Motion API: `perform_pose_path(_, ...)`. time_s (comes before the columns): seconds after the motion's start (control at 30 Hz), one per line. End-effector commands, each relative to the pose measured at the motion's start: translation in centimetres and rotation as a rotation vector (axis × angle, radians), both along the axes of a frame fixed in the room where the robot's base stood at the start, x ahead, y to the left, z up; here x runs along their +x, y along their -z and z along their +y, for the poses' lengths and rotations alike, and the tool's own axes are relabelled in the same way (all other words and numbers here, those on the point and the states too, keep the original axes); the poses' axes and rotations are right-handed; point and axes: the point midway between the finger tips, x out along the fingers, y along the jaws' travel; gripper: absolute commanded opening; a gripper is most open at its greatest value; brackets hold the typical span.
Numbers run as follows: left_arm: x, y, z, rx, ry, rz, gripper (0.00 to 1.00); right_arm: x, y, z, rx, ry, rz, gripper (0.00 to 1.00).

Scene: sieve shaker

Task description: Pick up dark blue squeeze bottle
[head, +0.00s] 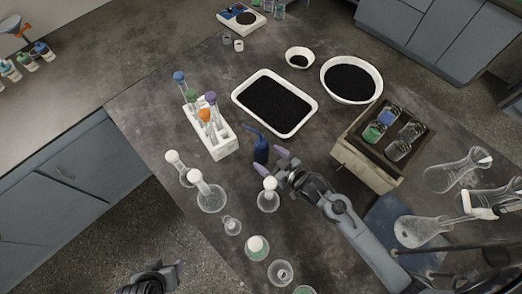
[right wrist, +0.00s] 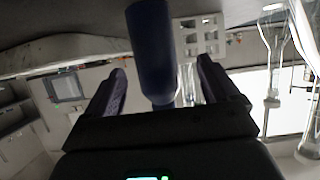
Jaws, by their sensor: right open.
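The dark blue squeeze bottle (head: 261,152) stands on the dark bench, its bent nozzle pointing to the upper left. My right gripper (head: 275,161) is open beside the bottle, with its fingers toward it. In the right wrist view, the blue bottle (right wrist: 152,50) shows between and beyond the two open fingers of the gripper (right wrist: 162,68); I cannot tell if either touches it. My left gripper (head: 176,272) is low at the bottom edge of the head view, away from the bottle, and its jaws are not clear.
A white tube rack (head: 221,149) stands left of the bottle, and a white tray of black grains (head: 308,103) lies behind it. A stoppered flask (head: 268,201) stands close in front of my right gripper. A box with jars (head: 364,171) is to the right.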

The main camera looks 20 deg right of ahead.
Motion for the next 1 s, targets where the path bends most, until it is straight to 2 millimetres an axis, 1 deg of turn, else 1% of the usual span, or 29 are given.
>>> perform_pose_path(0.17, 0.0, 0.1, -0.1, -0.004, -0.003, 0.0, 0.58, 0.9, 0.3, 0.2, 0.0, 0.0, 0.0, 0.88)
perform_pose_path(0.4, 0.0, 0.5, -0.3, -0.012, -0.009, 0.0, 0.58, 3.7, 1.4, 0.9, 0.002, 0.001, 0.001, 0.88)
perform_pose_path(0.5, 0.0, 0.6, -0.3, -0.013, -0.008, 0.0, 0.58, 4.5, 1.7, 1.2, 0.001, 0.0, 0.0, 0.88)
perform_pose_path(0.63, 0.0, 0.7, -0.3, -0.012, -0.009, 0.0, 0.58, 4.9, 1.9, 1.4, 0.0, 0.0, 0.0, 0.88)
perform_pose_path(0.83, 0.0, 0.7, -0.2, -0.008, -0.006, 0.0, 0.58, 4.9, 1.9, 1.3, 0.0, 0.0, 0.001, 0.88)
perform_pose_path(0.87, 0.0, 0.7, -0.2, -0.008, -0.005, 0.0, 0.58, 4.9, 1.9, 1.3, 0.0, 0.0, 0.001, 0.85)
perform_pose_path(1.0, 0.0, 0.7, -0.1, -0.002, -0.001, 0.0, 0.58, 4.9, 1.9, 1.3, 0.0, 0.0, 0.001, 0.64)
